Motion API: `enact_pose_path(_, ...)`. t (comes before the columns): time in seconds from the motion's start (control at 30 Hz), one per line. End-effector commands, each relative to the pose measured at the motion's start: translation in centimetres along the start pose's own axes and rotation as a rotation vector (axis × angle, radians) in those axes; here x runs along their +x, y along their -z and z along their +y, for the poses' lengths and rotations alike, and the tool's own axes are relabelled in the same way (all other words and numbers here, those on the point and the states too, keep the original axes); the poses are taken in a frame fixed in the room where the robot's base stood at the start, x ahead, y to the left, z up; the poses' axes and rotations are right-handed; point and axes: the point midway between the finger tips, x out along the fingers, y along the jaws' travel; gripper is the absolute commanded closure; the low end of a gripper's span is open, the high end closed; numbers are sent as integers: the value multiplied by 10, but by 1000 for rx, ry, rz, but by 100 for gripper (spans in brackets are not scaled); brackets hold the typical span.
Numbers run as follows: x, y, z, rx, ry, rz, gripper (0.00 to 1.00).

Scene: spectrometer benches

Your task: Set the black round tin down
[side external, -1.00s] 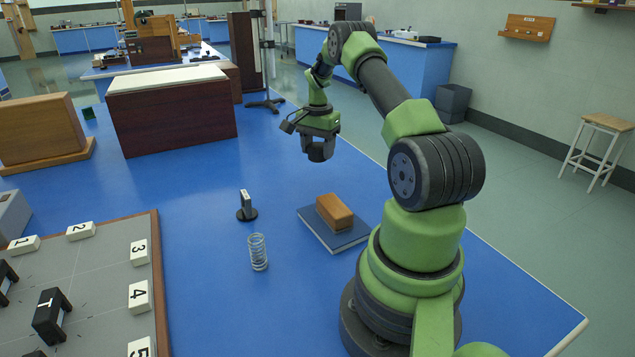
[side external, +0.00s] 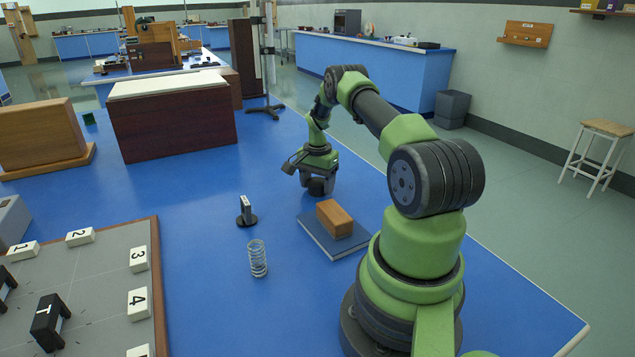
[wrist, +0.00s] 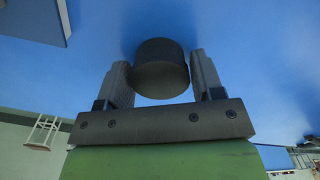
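The black round tin (wrist: 160,68) is between the two fingers of my gripper (wrist: 162,80) in the wrist view, and both fingers appear to touch its sides. In the side external view the tin (side external: 320,187) shows as a dark shape beneath my gripper (side external: 318,180). It is low over the blue bench top (side external: 200,270), behind the blue book. I cannot tell whether its underside touches the bench.
A brown block (side external: 335,218) lies on the blue book (side external: 318,236) in front of the gripper. The bench left of the gripper is clear.

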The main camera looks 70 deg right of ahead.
Motion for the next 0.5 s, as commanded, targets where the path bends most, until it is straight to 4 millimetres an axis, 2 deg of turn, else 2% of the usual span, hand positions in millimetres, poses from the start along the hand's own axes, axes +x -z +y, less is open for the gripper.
enact_pose_path(0.03,0,0,0,0,0,0,27)
enact_pose_path(0.07,0,0,0,0,0,0,22)
enact_pose_path(0.33,-1,0,0,0,1,0,22)
enact_pose_path(0.5,-18,1,-1,0,3,2,22)
